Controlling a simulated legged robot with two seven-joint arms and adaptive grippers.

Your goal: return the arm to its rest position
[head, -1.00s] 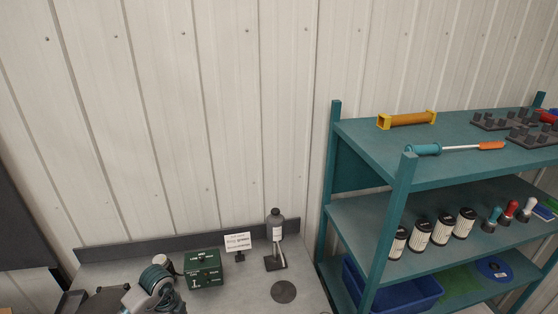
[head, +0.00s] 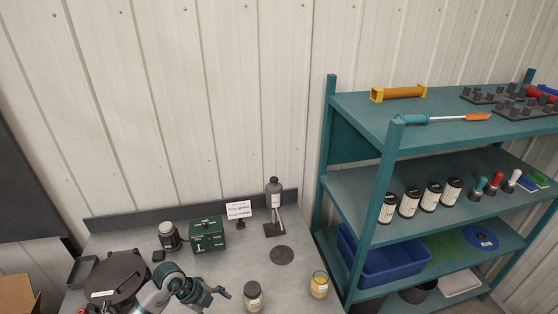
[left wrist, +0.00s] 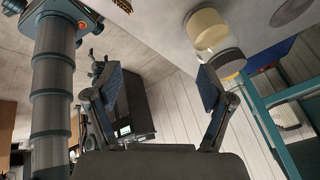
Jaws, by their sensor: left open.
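My left arm comes in at the bottom of the head view, over the grey bench top (head: 240,264). Its gripper (head: 214,294) is between the round black device and a dark-lidded jar (head: 253,296). In the left wrist view the two fingers of my left gripper (left wrist: 162,88) are spread apart with nothing between them. A jar with pale yellow contents (left wrist: 208,30) shows there beyond the right finger, not gripped. My right gripper is in neither view.
A round black device (head: 118,277) and a green box (head: 206,235) stand on the bench. A bottle on a stand (head: 275,205) is at the back. A yellow-filled jar (head: 319,285) is near the right edge. A teal shelf (head: 345,190) stands at right.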

